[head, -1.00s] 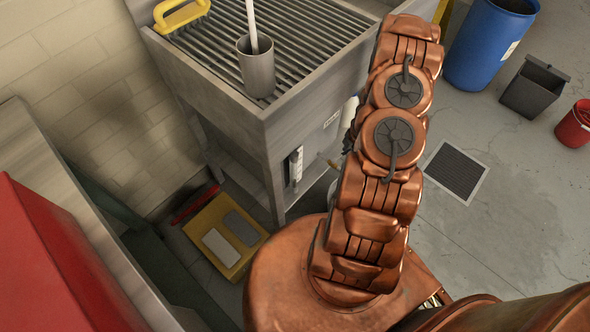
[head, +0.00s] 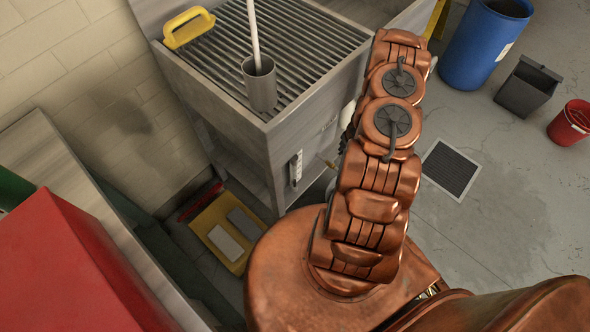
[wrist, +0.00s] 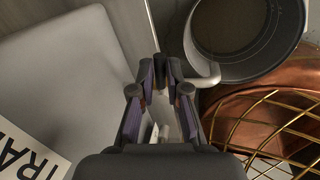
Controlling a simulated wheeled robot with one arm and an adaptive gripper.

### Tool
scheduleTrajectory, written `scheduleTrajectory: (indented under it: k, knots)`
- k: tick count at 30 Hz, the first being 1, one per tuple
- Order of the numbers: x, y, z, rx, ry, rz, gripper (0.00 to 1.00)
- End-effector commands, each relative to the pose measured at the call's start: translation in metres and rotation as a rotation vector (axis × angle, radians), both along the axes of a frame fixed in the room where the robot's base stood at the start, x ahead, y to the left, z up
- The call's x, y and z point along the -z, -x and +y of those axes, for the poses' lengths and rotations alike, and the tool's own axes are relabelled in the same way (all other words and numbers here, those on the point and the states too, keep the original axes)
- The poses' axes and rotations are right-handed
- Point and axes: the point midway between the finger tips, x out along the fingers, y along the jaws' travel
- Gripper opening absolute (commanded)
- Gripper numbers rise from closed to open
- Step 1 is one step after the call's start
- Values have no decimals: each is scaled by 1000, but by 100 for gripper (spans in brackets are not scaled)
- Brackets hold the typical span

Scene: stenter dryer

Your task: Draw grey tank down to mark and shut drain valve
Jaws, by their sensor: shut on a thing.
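The grey tank (head: 226,115) with a slatted top stands left of my arm in the head view. A narrow white gauge (head: 296,168) is fixed upright on its side; its level is too small to read. In the wrist view my gripper (wrist: 160,88) is shut at the tank's side, apparently on the drain valve handle, which the fingers mostly hide. Part of the drain label (wrist: 30,155) shows at lower left. The head view hides my gripper behind my arm.
A blue drum (head: 482,45), dark bin (head: 527,88), red bucket (head: 570,124) and floor grate (head: 451,169) are at right. A red box (head: 60,270) is near left.

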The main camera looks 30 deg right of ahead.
Motion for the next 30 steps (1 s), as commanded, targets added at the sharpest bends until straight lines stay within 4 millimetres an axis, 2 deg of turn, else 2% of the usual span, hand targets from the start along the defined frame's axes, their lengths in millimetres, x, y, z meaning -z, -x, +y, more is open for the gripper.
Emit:
scheduleTrajectory:
  k: [1, 4, 18, 29, 30]
  knots:
    - [-6, -1, 0, -10, 0, -1, 0]
    - [-6, -2, 0, -28, 1, -3, 0]
    - [1, -12, 1, -190, 1, -4, 0]
    - [0, -14, 2, -216, 0, -3, 0]
    - [0, -14, 2, -216, 0, -3, 19]
